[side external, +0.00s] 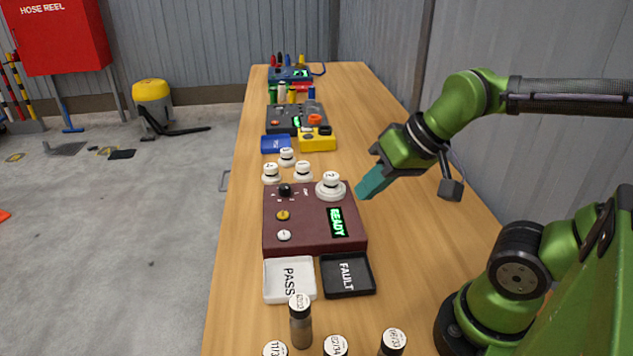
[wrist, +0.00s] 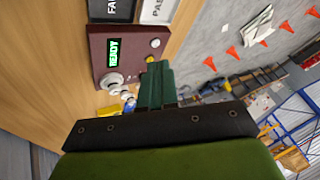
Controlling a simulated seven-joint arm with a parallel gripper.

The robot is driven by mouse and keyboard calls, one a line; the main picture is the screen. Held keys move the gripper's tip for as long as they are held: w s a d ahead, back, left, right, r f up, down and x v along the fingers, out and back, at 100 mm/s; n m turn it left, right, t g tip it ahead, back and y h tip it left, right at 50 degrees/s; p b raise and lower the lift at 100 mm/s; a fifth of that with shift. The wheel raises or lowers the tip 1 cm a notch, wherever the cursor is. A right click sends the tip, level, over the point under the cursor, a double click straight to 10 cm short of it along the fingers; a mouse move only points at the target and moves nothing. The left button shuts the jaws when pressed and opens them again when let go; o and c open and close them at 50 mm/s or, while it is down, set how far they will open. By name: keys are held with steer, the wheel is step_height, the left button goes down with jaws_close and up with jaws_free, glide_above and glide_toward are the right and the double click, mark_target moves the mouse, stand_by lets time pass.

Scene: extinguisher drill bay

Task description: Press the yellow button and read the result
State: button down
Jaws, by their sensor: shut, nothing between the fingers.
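A dark red tester box (side external: 310,225) sits on the wooden bench, and its screen (side external: 338,222) reads READY in green. The yellow button (side external: 283,215) is on the left part of its top, above a white button (side external: 284,235). A black knob (side external: 285,190) is at the upper left, and a white weight marked 2 (side external: 331,186) stands at the upper right. My green gripper (side external: 366,190) is shut and empty, above and right of the box, apart from it. In the wrist view the fingers (wrist: 155,68) point toward the box, with the yellow button (wrist: 150,59) just beyond the tips.
A white PASS tray (side external: 290,292) and a black FAULT tray (side external: 360,289) lie in front of the box. Several labelled cylinders (side external: 301,325) stand nearer. White weights (side external: 271,174), a yellow device (side external: 317,141) and other testers lie behind. The bench right of the box is clear.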

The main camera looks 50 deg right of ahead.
steer(key=w+f+n+g, duration=0.1)
steer(key=w+f, duration=0.3)
steer(key=w, duration=0.1)
steer(key=n+t+h, duration=0.3)
steer(key=n+t, duration=0.1)
steer(key=n, duration=0.7)
glide_above(285, 216)
steer(key=shift+f, duration=2.15)
steer(key=shift+f, duration=4.45)
steer(key=shift+f, duration=0.1)
steer(key=shift+f, duration=0.3)
